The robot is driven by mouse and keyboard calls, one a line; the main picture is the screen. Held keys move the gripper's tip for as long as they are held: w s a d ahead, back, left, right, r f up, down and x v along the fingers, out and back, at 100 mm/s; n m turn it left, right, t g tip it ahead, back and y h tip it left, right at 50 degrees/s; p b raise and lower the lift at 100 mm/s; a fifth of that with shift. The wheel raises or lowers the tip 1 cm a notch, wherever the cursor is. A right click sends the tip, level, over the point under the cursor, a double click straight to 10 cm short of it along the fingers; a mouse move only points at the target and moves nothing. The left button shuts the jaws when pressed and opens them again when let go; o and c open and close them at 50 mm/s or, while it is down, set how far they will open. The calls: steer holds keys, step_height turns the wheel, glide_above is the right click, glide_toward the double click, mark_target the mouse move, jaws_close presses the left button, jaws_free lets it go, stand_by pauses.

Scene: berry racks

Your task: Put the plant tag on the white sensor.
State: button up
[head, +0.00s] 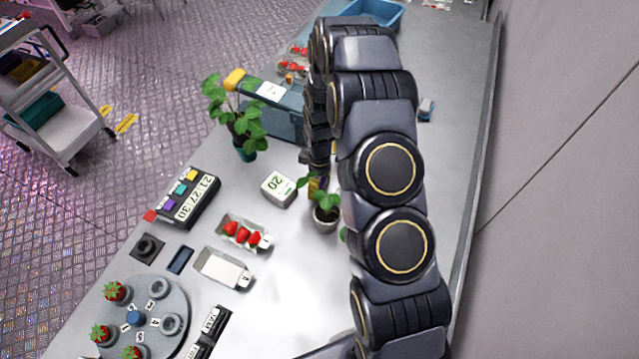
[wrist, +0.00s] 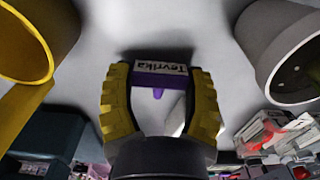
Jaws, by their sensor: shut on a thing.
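My gripper (wrist: 160,85) is shut on the plant tag (wrist: 160,72), a small purple piece with a white label reading "Tevrika", held between the yellow fingers. In the head view my gripper (head: 315,186) is mostly hidden by my arm, close to a small potted plant. A white block marked "20" (head: 279,189), which looks like the white sensor, stands on the table just left of my gripper. A pale shape shows between the fingers in the wrist view, but I cannot tell what it is.
A plant in a grey pot (head: 326,219) stands right beside my gripper; a taller plant (head: 246,150) is behind left. Strawberry tray (head: 262,244), empty white tray (head: 222,268), numbered display (head: 190,201) and round turntable (head: 170,290) are in front. A blue-grey box (head: 285,122) stands behind.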

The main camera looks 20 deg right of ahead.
step_height(320, 180, up, 2)
steer(key=shift+r, duration=0.2)
steer(key=s+a+r, duration=0.3)
steer(key=s+r, duration=0.7)
steer(key=s, duration=0.4)
steer(key=a+f+m+g, duration=0.3)
steer(key=a+m+g, duration=0.2)
steer(key=m, duration=0.4)
step_height(320, 180, up, 2)
steer(key=r+m+t+y, duration=0.1)
steer(key=m+t+y, duration=1.1)
steer(key=m+y, duration=0.8)
glide_above(281, 186)
steer(key=m+h, duration=0.3)
steer(key=shift+n, duration=0.3)
steer(key=shift+f, duration=3.85)
steer(key=shift+f, duration=0.15)
